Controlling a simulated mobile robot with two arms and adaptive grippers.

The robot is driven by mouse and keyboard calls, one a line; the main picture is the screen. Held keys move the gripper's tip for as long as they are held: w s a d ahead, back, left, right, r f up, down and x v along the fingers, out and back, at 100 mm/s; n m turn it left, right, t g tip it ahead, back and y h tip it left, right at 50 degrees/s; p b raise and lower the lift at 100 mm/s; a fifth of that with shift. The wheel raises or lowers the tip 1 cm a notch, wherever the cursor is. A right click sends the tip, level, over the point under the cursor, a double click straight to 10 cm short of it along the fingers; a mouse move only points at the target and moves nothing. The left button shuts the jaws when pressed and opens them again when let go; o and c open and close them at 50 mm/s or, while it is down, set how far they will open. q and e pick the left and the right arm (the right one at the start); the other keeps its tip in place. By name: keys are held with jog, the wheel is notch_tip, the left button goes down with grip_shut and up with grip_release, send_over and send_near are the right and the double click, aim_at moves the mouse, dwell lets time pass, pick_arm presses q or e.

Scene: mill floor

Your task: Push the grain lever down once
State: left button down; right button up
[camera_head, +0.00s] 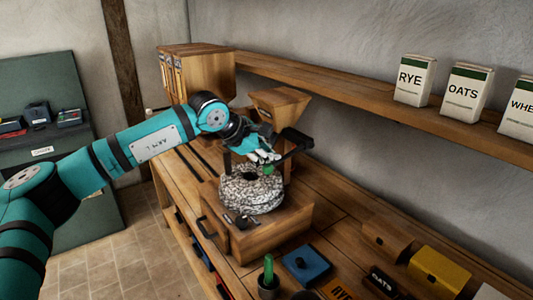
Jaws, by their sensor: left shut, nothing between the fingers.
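A grain mill stands on the wooden workbench, with a speckled round millstone (251,190) on a wooden base (262,240). A wooden hopper (279,103) rises behind the stone. A black lever-like part (294,139) sticks out in front of the hopper; I cannot tell for sure that it is the grain lever. A small green piece (268,170) shows just under my fingers. My left gripper (264,157) reaches in from the left, shut and empty, above the stone and close to the black part. I cannot tell whether it touches it. My right gripper is out of view.
A wall shelf (380,92) holds bags marked RYE (414,80), OATS (466,92) and a partly cut-off third. Blue (306,265) and yellow (438,272) boxes and a pot with a green stick (268,272) crowd the bench's front. A wooden cabinet (207,70) stands behind my arm.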

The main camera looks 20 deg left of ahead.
pick_arm(q)
jog(key=shift+f+b, duration=0.3)
jog(key=shift+f, duration=0.1)
dwell(0.8)
jog(key=shift+r+p, duration=1.45)
jog(key=shift+r, duration=1.35)
notch_tip(320, 180, up, 5)
jog(key=p, duration=0.2)
jog(key=shift+p, duration=0.35)
